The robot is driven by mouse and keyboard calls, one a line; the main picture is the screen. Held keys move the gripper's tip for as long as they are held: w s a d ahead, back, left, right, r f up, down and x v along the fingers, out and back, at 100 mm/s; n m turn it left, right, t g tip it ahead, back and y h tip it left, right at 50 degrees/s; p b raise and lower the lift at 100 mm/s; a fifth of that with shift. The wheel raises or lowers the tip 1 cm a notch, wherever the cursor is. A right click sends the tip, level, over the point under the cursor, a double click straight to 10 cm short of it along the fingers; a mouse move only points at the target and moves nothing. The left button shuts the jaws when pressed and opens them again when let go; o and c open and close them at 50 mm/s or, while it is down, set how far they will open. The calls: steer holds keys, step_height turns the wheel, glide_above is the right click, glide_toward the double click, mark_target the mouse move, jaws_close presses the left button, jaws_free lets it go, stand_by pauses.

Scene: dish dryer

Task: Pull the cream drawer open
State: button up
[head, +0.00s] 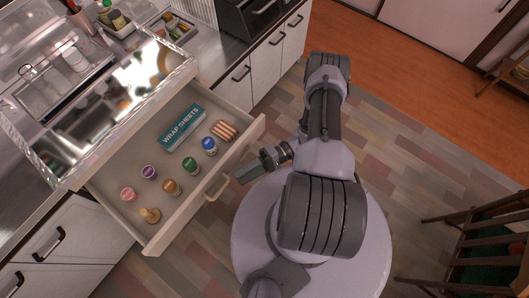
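The cream drawer (180,229) is pulled well out from the counter, its inside in plain view. Its pale handle (217,188) is on the middle of the front face. My gripper (241,177) is just to the right of the handle, pointing towards the drawer front.
A clear-walled, shiny-topped unit (110,105) stands on the counter above the drawer. White cabinets with black handles (241,73) flank it. A dark wooden chair (490,245) stands at the lower right. Tiled floor (420,160) between is clear.

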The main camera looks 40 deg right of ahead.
steer(key=d, duration=0.8)
steer(key=shift+s+d+r, duration=0.35)
steer(key=shift+s, duration=0.05)
